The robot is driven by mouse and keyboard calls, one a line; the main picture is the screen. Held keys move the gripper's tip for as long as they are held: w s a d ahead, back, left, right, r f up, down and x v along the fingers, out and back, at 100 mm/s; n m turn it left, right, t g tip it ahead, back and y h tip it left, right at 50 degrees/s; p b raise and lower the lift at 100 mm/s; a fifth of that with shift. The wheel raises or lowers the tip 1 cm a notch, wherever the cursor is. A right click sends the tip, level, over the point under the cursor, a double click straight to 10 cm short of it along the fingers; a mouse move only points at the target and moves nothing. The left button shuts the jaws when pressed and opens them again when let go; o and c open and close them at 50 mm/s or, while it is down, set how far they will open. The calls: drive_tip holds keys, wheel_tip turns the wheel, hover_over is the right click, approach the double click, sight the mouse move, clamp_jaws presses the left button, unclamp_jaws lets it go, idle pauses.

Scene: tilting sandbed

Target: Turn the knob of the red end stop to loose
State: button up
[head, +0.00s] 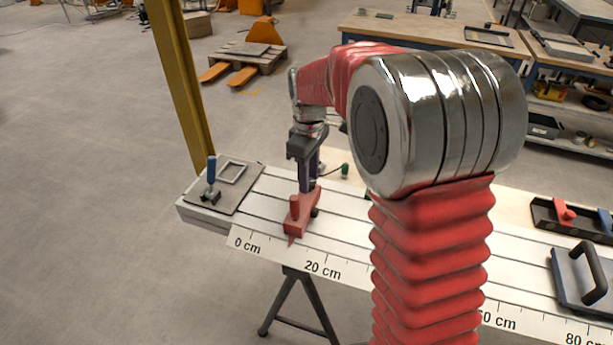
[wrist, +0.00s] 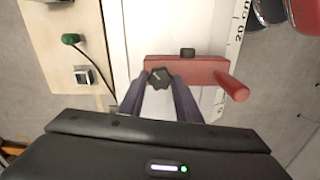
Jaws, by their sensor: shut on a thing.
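The red end stop (head: 299,218) sits on the slotted white bed, its pointer between the 0 and 20 cm marks. In the wrist view the red end stop (wrist: 205,72) lies across the bed, with a round red post at its right end. Its black knob (wrist: 160,77) is at the left end, between my fingertips. My gripper (wrist: 160,84) is shut on the knob. In the head view my gripper (head: 307,186) reaches down to the stop from above. Whether the knob is tight or loose cannot be told.
A blue-handled clamp (head: 210,180) stands on a grey plate at the bed's left end. A green button (head: 345,170) with a cable is behind the stop. A plate with a black handle (head: 592,268) and a black tray (head: 540,216) are at the right. A yellow post (head: 182,85) rises behind the bed.

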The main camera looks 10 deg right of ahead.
drive_tip(key=n, duration=0.5)
drive_tip(key=shift+w+d+n, duration=0.1)
drive_tip(key=shift+n, duration=0.2)
drive_tip(key=n, duration=0.5)
drive_tip(key=shift+r, duration=0.1)
drive_tip(key=shift+w, duration=0.1)
drive_tip(key=o, duration=1.1)
drive_tip(key=shift+c, duration=0.2)
wheel_tip(320, 180, up, 14)
drive_tip(key=shift+f, duration=0.2)
